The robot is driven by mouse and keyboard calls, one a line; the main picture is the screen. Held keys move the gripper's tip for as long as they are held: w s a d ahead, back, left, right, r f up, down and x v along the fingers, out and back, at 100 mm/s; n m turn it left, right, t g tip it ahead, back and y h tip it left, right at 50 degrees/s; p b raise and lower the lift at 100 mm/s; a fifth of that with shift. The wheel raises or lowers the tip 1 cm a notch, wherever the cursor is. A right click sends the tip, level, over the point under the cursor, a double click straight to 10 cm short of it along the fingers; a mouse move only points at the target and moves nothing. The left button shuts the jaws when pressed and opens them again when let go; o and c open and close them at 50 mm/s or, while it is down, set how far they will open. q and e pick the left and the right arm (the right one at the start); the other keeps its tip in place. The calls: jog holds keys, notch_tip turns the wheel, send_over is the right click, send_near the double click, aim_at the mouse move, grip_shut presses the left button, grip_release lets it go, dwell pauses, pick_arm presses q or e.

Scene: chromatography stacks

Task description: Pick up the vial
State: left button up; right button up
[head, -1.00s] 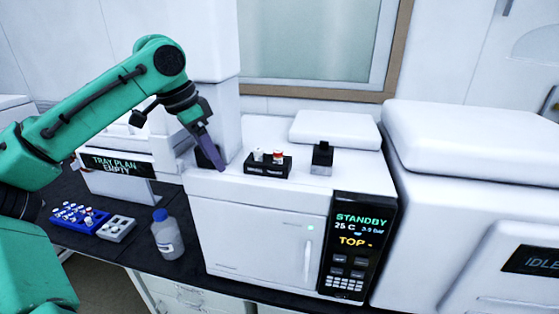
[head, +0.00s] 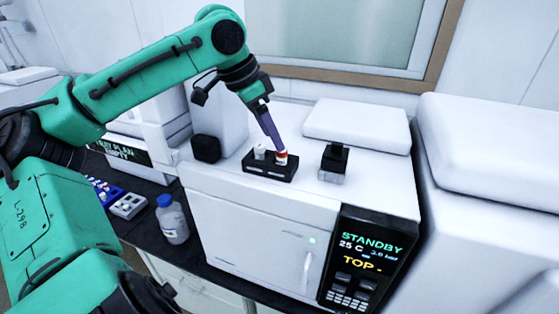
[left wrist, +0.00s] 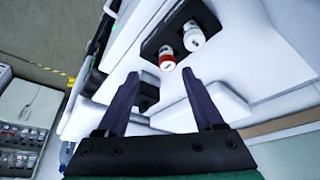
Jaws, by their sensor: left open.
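A red-and-white vial (head: 282,158) and a white vial (head: 260,152) stand side by side in a small black rack (head: 269,168) on top of the white instrument. My left gripper (head: 281,148) is open and points down at the red-and-white vial, its fingertips overlapping the cap in the head view. In the left wrist view, the red-and-white vial (left wrist: 167,62) lies between and just beyond the open fingertips (left wrist: 161,75), and the white vial (left wrist: 194,38) is farther out to the right. I cannot tell whether the fingers touch the vial. My right gripper is not in view.
A black block (head: 333,162) stands right of the rack, before a raised white cover (head: 357,126). A blue-capped bottle (head: 172,220) and a blue rack (head: 104,190) are on the dark bench at left.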

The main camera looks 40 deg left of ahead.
aim_at(282, 162)
pick_arm(q)
jog(key=w+f, duration=0.2)
jog(key=f, duration=0.1)
jog(key=w+f+p, duration=0.1)
jog(key=f, duration=0.1)
jog(key=shift+w, duration=0.3)
jog(key=shift+f, duration=0.2)
jog(key=shift+s, duration=0.3)
jog(key=shift+s+r, duration=0.15)
jog(key=shift+s, duration=0.05)
jog(key=c, duration=0.9)
jog(key=shift+w, duration=0.15)
grip_shut()
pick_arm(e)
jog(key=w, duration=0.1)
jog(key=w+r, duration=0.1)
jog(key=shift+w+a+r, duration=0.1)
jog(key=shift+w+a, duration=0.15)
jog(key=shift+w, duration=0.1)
